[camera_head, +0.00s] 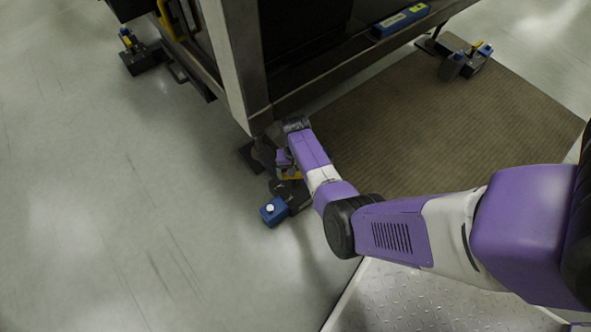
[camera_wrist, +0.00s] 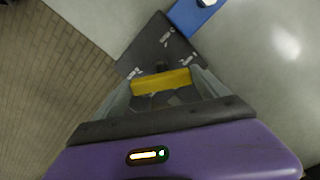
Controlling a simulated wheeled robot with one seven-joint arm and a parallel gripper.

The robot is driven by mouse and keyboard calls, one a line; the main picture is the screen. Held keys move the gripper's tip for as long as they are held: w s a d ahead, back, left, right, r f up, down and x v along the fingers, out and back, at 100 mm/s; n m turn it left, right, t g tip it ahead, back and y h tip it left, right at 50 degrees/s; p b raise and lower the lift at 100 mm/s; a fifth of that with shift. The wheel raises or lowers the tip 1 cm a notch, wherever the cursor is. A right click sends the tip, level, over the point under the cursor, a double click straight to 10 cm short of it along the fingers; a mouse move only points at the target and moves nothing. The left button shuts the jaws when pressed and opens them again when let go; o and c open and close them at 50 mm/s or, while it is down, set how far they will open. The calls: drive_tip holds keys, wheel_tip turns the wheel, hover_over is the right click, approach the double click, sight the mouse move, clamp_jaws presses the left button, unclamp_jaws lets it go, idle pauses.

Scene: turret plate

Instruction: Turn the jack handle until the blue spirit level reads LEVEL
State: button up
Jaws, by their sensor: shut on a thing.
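The yellow jack handle (camera_wrist: 162,82) lies between the fingers of my gripper (camera_wrist: 160,88) in the wrist view, and the gripper is shut on it. In the head view only a small bit of the yellow handle (camera_head: 292,177) shows beside my purple wrist. The jack's dark base (camera_wrist: 158,46) lies on the floor below the corner of the machine frame. The blue spirit level (camera_head: 401,20) rests on the frame's dark ledge at the upper right; its yellow-green window is too small to read.
A blue box with a white knob (camera_head: 273,212) sits at the near jack; the wrist view also shows its blue part (camera_wrist: 196,12). Other jacks stand at the back left (camera_head: 143,53) and right (camera_head: 466,60). A brown mat (camera_head: 430,125) lies right of the frame corner. Floor at left is clear.

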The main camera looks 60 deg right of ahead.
drive_tip(key=m, duration=0.1)
drive_tip(key=m+p, duration=0.1)
drive_tip(key=m, duration=0.2)
drive_tip(key=shift+w+d+r+m+p, duration=0.2)
drive_tip(key=shift+w+m+p, duration=0.1)
drive_tip(key=shift+p, duration=0.1)
drive_tip(key=m, duration=0.3)
drive_tip(key=m+p, duration=0.1)
drive_tip(key=shift+d+m, duration=0.25)
drive_tip(key=shift+m, duration=0.05)
drive_tip(key=m, duration=0.4)
drive_tip(key=shift+w+p, duration=0.1)
drive_tip(key=shift+p, duration=0.25)
drive_tip(key=shift+m, duration=1.9)
drive_tip(key=o, duration=1)
drive_tip(key=shift+o, duration=1.3)
drive_tip(key=shift+s+a+f, duration=0.1)
drive_tip(key=shift+s+a, duration=0.05)
drive_tip(key=shift+s, duration=0.05)
wheel_tip(320, 180, up, 8)
drive_tip(key=p, duration=0.5)
drive_tip(key=shift+p, duration=0.3)
